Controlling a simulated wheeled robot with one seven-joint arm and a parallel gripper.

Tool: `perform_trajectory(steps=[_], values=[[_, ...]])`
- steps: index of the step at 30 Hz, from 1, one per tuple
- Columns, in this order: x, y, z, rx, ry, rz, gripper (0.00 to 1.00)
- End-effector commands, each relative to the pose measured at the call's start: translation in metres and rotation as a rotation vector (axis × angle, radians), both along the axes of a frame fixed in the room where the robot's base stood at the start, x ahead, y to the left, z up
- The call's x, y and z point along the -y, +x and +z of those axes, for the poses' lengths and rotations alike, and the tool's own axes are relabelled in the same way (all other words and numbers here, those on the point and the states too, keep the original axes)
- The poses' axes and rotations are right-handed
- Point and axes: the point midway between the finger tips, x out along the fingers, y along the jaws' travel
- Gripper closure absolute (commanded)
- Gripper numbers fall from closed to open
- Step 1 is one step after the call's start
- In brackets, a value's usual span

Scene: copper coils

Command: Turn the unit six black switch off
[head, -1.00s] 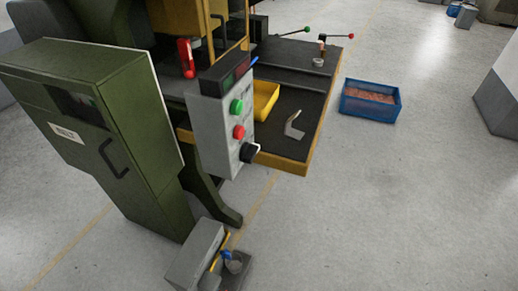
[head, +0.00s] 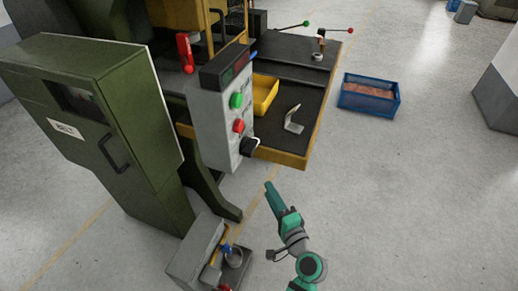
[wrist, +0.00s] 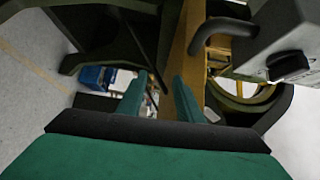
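The black switch (head: 249,146) is a knob low on the grey control box (head: 212,125), below a green and a red button. It also shows in the wrist view at the upper right (wrist: 288,66), on the grey box's face. My gripper (head: 270,186) is in the head view below and right of the switch, apart from it. In the wrist view its two green fingers (wrist: 158,98) stand apart with nothing between them. The switch lies to the right of the fingers there. Its exact setting is too small to read.
A green cabinet (head: 95,130) stands left of the box. The dark machine table (head: 285,95) with a yellow edge is behind, holding a yellow bin (head: 264,93) and a metal bracket (head: 293,120). A blue crate (head: 368,97) sits on the floor.

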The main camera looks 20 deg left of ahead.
Motion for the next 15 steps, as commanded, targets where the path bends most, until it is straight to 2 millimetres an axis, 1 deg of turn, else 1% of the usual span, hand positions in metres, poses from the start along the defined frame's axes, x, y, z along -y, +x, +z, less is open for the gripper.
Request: perform_trajectory(steps=[1, 3, 5, 6, 11, 12, 15], values=[[0.003, 0.011, 0.020, 0.014, 0.024, 0.052, 0.67], [0.003, 0.019, 0.044, 0.022, 0.056, 0.133, 0.67], [0.006, 0.023, 0.064, 0.028, 0.077, 0.206, 0.67], [0.007, 0.025, 0.077, 0.031, 0.090, 0.255, 0.67], [0.022, 0.022, 0.130, 0.036, 0.102, 0.453, 0.67], [0.027, 0.020, 0.142, 0.036, 0.099, 0.501, 0.67], [0.040, 0.011, 0.168, 0.030, 0.083, 0.610, 0.67]])
